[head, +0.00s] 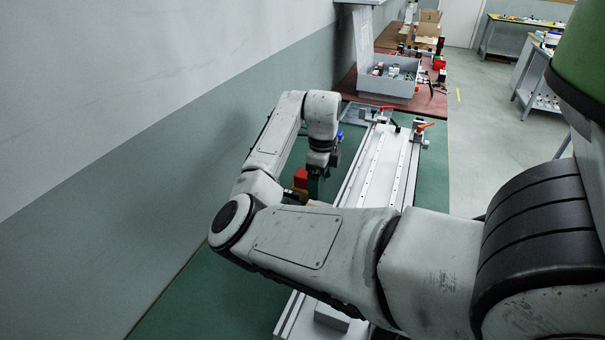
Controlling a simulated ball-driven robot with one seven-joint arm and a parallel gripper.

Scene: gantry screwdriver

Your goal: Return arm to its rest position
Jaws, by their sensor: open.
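My arm reaches out over the green bench (225,300), bent at the elbow, with its wrist pointing down left of the white gantry rail (368,175). My gripper (317,184) is small and dark here, just below the wrist and low over the bench. It is open, though its fingertips are partly hidden behind my forearm. A red block-like thing (301,178) is close to the left of the gripper; I cannot tell whether they touch. No screwdriver can be made out clearly.
The wall (180,140) runs close along the left of the bench. Orange-handled clamps (424,127) sit at the rail's far end. Beyond is a grey open toolbox (388,84) on a brown table (438,100). Open floor (490,130) lies to the right.

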